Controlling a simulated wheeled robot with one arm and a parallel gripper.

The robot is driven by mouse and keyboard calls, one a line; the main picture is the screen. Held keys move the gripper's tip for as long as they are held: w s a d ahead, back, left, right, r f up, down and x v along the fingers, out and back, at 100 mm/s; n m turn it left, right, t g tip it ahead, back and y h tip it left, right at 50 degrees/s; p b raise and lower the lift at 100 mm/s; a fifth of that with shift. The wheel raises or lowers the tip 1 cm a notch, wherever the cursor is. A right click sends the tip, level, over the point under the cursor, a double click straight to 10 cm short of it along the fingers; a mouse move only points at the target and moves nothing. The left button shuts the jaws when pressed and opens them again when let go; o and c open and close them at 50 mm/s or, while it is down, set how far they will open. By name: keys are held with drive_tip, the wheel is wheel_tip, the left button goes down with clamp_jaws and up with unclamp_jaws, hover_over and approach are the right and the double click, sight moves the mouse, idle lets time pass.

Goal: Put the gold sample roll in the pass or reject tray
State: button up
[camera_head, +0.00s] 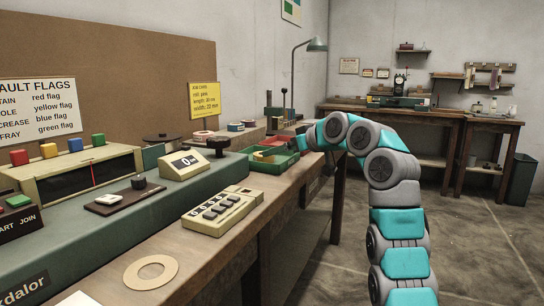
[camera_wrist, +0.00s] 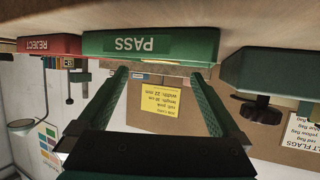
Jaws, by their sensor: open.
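The green PASS tray (camera_head: 270,168) stands at the far end of the bench in the head view. It fills the top of the upside-down wrist view (camera_wrist: 150,45). The red REJECT tray (camera_wrist: 48,45) is beside it. A small yellowish shape (camera_head: 264,154) shows inside the green tray in the head view; I cannot tell whether it is the gold sample roll. No roll shows clearly in the wrist view. My gripper (camera_wrist: 159,78) is open at the PASS tray, with nothing visible between its fingers. In the head view its fingertips are hard to make out.
A keypad box (camera_head: 222,212), a counter display (camera_head: 185,164) and a flat tan ring (camera_head: 150,272) are on the near bench. A green lamp (camera_head: 316,45) stands behind the trays. The floor to the right is open.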

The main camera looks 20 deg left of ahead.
drive_tip(key=shift+v, duration=2.7)
drive_tip(key=shift+r, duration=0.1)
drive_tip(key=shift+w+d+r, duration=0.1)
drive_tip(key=shift+w+d, duration=0.1)
drive_tip(key=shift+w, duration=0.05)
drive_tip(key=w+d+f+m+h, duration=0.2)
drive_tip(key=d+m+h, duration=0.3)
drive_tip(key=d, duration=0.4)
drive_tip(key=s+d+f+m+g+h, duration=0.25)
drive_tip(key=s+d+f+m, duration=0.25)
drive_tip(key=s+d+f, duration=0.6)
drive_tip(key=s+d+f+m+g+h, duration=0.1)
drive_tip(key=s+d+f, duration=0.4)
drive_tip(key=s, duration=0.9)
drive_tip(key=s+d+f+g+h, duration=0.2)
drive_tip(key=s+d+f, duration=0.4)
drive_tip(key=s, duration=0.8)
drive_tip(key=s+d+f+m+g+h, duration=0.1)
drive_tip(key=s+d+f, duration=0.4)
drive_tip(key=s+f, duration=0.5)
drive_tip(key=s+g, duration=0.1)
drive_tip(key=s, duration=0.2)
drive_tip(key=shift+s+d+f+m+h, duration=0.2)
drive_tip(key=shift+s+d+m+h, duration=0.1)
drive_tip(key=shift+s+h, duration=0.1)
